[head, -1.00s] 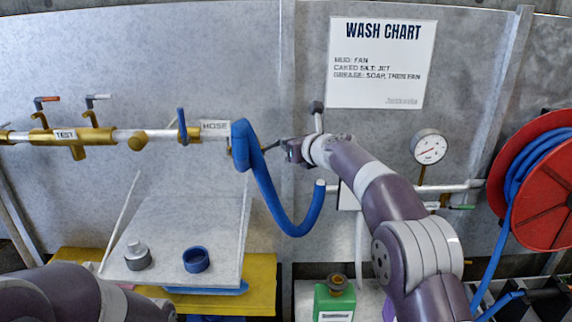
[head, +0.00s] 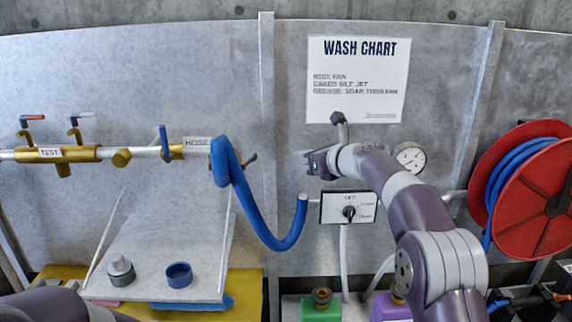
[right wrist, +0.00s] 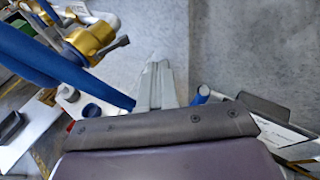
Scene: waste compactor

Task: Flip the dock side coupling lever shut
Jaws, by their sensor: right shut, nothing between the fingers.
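The hose coupling sits at the right end of the pipe, by the HOSE label (head: 198,144), with the blue hose (head: 228,170) hanging from it. A short dark lever (head: 250,159) sticks out to the right from behind the hose top. In the right wrist view the brass coupling (right wrist: 92,38) shows with this dark lever (right wrist: 113,48) on its right side. A blue handle (head: 165,143) stands upright left of the label. I cannot tell which is the dock side one. My right gripper (head: 303,158) is shut and empty, right of the dark lever and apart from it. My left gripper is out of view.
A selector box with a knob (head: 348,208) and a pressure gauge (head: 410,157) are close to my right arm. A sloped grey board (head: 165,240) holds a blue ring (head: 179,275) and a grey fitting (head: 121,270). A red hose reel (head: 520,195) stands at right.

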